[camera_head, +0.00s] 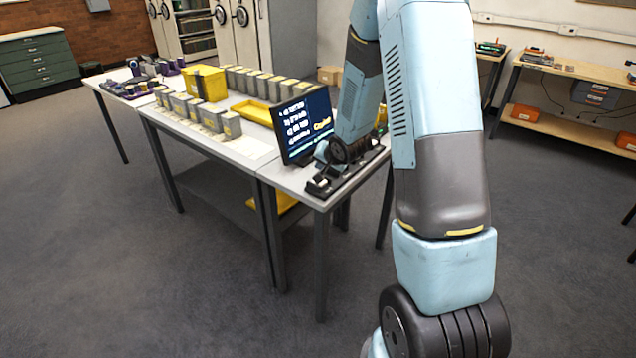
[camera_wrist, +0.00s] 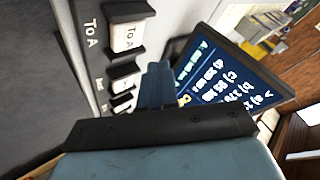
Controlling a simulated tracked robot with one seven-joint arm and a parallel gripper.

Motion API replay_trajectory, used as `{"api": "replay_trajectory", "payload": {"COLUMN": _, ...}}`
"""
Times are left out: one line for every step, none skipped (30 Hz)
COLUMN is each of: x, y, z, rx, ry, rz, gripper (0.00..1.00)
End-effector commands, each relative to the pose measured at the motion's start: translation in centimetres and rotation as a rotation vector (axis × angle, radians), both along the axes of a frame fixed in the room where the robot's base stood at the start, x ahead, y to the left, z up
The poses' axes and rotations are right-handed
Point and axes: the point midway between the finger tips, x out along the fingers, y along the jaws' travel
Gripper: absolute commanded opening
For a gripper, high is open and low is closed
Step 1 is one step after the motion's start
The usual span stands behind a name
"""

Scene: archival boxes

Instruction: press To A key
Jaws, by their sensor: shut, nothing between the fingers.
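The To A key (camera_wrist: 127,36) is a white key with dark lettering in the wrist view, at the upper left. It sits in a black key panel (camera_wrist: 85,22) that also carries "To A" lettering. My gripper (camera_wrist: 158,70) is shut and empty, its blue fingers together. In the wrist view its tips appear to the right of and below the To A key; I cannot tell their height above the panel. In the head view the panel (camera_head: 321,188) lies at the table's near end, partly hidden by my arm.
A tilted screen (camera_wrist: 228,78) with white text stands close to the right of my fingers; it also shows in the head view (camera_head: 304,126). More white keys (camera_wrist: 124,84) continue along the panel. Grey boxes (camera_head: 211,116) and a yellow bin (camera_head: 206,83) stand farther along the table.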

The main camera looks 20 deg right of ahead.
Motion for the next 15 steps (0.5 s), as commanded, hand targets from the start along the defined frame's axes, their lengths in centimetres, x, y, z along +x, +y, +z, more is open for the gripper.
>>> {"api": "replay_trajectory", "payload": {"x": 0.0, "y": -0.1, "z": 0.4, "rx": 0.0, "ry": -0.001, "rz": -0.001, "gripper": 0.0}}
{"api": "replay_trajectory", "payload": {"x": 0.0, "y": -0.1, "z": 0.7, "rx": 0.001, "ry": -0.001, "rz": -0.001, "gripper": 0.0}}
{"api": "replay_trajectory", "payload": {"x": 0.0, "y": 0.0, "z": 1.0, "rx": 0.001, "ry": -0.002, "rz": 0.001, "gripper": 0.0}}
{"api": "replay_trajectory", "payload": {"x": 0.0, "y": 0.0, "z": 1.3, "rx": 0.001, "ry": -0.002, "rz": 0.001, "gripper": 0.0}}
{"api": "replay_trajectory", "payload": {"x": 0.0, "y": 0.0, "z": 1.5, "rx": 0.001, "ry": -0.002, "rz": 0.001, "gripper": 0.0}}
{"api": "replay_trajectory", "payload": {"x": 0.0, "y": 0.0, "z": 1.7, "rx": 0.0, "ry": -0.001, "rz": -0.001, "gripper": 0.0}}
{"api": "replay_trajectory", "payload": {"x": 0.0, "y": 0.0, "z": 1.9, "rx": 0.0, "ry": -0.001, "rz": -0.001, "gripper": 0.0}}
{"api": "replay_trajectory", "payload": {"x": 0.0, "y": 0.0, "z": 2.0, "rx": 0.0, "ry": -0.001, "rz": -0.001, "gripper": 0.0}}
{"api": "replay_trajectory", "payload": {"x": 0.0, "y": 0.0, "z": 2.1, "rx": 0.0, "ry": -0.001, "rz": -0.001, "gripper": 0.0}}
{"api": "replay_trajectory", "payload": {"x": 0.0, "y": 0.0, "z": 2.2, "rx": 0.0, "ry": -0.001, "rz": -0.001, "gripper": 0.0}}
{"api": "replay_trajectory", "payload": {"x": 0.0, "y": 0.0, "z": 2.2, "rx": 0.0, "ry": 0.0, "rz": 0.0, "gripper": 0.0}}
{"api": "replay_trajectory", "payload": {"x": 0.0, "y": 0.0, "z": 2.2, "rx": 0.0, "ry": 0.0, "rz": 0.0, "gripper": 0.0}}
{"api": "replay_trajectory", "payload": {"x": 0.0, "y": 0.0, "z": 2.2, "rx": 0.0, "ry": 0.0, "rz": 0.0, "gripper": 0.0}}
{"api": "replay_trajectory", "payload": {"x": 0.0, "y": 0.0, "z": 2.2, "rx": 0.0, "ry": 0.0, "rz": 0.0, "gripper": 0.0}}
{"api": "replay_trajectory", "payload": {"x": 0.0, "y": 0.0, "z": 2.2, "rx": 0.0, "ry": 0.0, "rz": 0.0, "gripper": 0.0}}
